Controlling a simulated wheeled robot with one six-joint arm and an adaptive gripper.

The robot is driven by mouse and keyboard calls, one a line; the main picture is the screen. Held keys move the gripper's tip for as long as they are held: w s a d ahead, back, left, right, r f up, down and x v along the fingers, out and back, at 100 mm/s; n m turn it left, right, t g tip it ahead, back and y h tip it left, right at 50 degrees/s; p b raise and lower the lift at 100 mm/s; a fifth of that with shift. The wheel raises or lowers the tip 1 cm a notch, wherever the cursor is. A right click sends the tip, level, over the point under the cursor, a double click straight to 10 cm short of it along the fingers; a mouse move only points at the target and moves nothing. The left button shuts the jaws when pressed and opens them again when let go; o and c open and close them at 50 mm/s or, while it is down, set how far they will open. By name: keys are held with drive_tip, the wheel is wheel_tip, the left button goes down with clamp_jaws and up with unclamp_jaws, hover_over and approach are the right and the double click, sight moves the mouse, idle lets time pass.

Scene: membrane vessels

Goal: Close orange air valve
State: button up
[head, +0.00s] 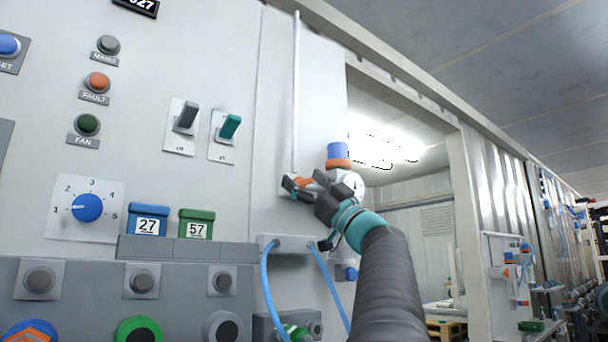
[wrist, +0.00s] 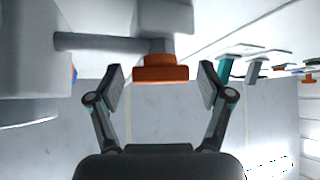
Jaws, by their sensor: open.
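The orange air valve handle (head: 305,184) is on the panel in the head view, at the foot of a thin vertical white pipe, partly hidden by my gripper. In the wrist view it is a wide orange block (wrist: 166,68) on a pale grey body with a grey side pipe. My gripper (head: 302,187) is at the valve, with its fingers on either side of the handle. In the wrist view my gripper (wrist: 162,86) is open, with a gap between each finger and the orange block. The exact depth between fingertips and handle is hard to tell.
A blue-capped fitting with an orange ring (head: 338,158) and a round white gauge (head: 354,184) stand close to the right of my gripper. Blue hoses (head: 268,285) hang below. A teal switch (head: 230,126) is to the upper left. A doorway opens at right.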

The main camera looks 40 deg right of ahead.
drive_tip(key=shift+w, duration=0.1)
drive_tip(key=shift+r, duration=0.1)
drive_tip(key=c, duration=1.2)
drive_tip(key=shift+o, duration=0.2)
drive_tip(key=m+h+b, duration=0.2)
drive_tip(key=m+b, duration=0.1)
drive_tip(key=shift+a+f+t+h, duration=0.1)
drive_tip(key=shift+f+t+h, duration=0.2)
drive_tip(key=shift+f+t, duration=0.1)
drive_tip(key=m+h+b, duration=0.2)
drive_tip(key=m+h, duration=0.1)
drive_tip(key=shift+r, duration=0.1)
drive_tip(key=shift+r+m+h+b, duration=0.15)
drive_tip(key=shift+m+h+b, duration=0.05)
drive_tip(key=shift+m+h, duration=0.65)
drive_tip(key=shift+r+m+h+b, duration=0.1)
drive_tip(key=shift+m+h+b, duration=0.05)
drive_tip(key=shift+m+h, duration=0.65)
drive_tip(key=o, duration=1.2)
drive_tip(key=shift+c, duration=0.2)
